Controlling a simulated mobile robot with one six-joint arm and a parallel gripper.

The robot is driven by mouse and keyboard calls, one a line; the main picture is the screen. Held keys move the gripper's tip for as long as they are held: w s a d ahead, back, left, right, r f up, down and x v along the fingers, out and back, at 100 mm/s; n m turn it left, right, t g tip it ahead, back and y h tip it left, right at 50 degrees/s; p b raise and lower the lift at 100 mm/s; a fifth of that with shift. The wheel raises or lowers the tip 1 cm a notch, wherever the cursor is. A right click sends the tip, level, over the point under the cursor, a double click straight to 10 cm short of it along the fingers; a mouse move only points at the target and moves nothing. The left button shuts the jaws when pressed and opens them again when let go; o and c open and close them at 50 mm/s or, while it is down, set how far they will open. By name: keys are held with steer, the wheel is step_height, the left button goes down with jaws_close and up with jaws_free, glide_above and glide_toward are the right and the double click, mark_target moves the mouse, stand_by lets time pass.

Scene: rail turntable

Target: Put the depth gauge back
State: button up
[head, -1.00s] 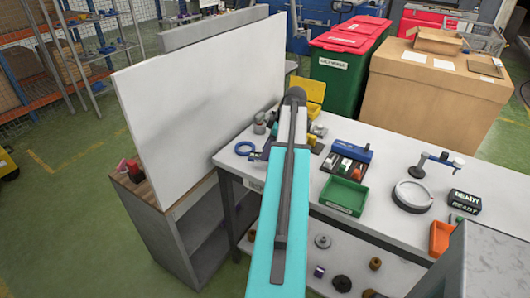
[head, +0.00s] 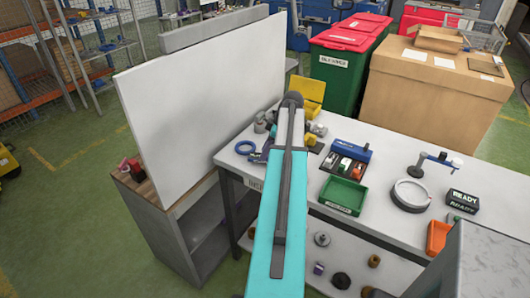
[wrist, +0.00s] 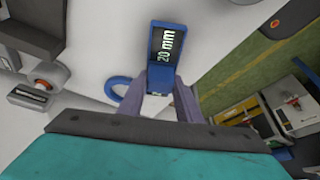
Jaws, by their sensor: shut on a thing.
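In the wrist view, my gripper (wrist: 172,98) has its two blue-grey fingers closed on a blue-framed piece with a dark face reading "20 mm", which I take for the depth gauge (wrist: 167,45). It reaches beyond the fingertips, and its lower end is between them. In the head view, my arm hides most of the gripper and the held piece. A bluish part shows just left of the arm, over the back left of the white bench (head: 388,240). I cannot tell whether the gauge touches the bench.
A blue rack (head: 352,151) and a green tray (head: 343,194) are to the right. Farther right are a grey ring (head: 412,195) and an orange bin (head: 438,236). A tall white panel (head: 190,105) stands close on the left.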

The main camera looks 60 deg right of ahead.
steer(key=shift+f, duration=0.65)
steer(key=shift+f, duration=0.15)
steer(key=o, duration=0.9)
steer(key=shift+o, duration=0.2)
steer(key=b+v, duration=0.2)
steer(key=v, duration=1)
steer(key=shift+r+b, duration=0.2)
steer(key=shift+b, duration=0.15)
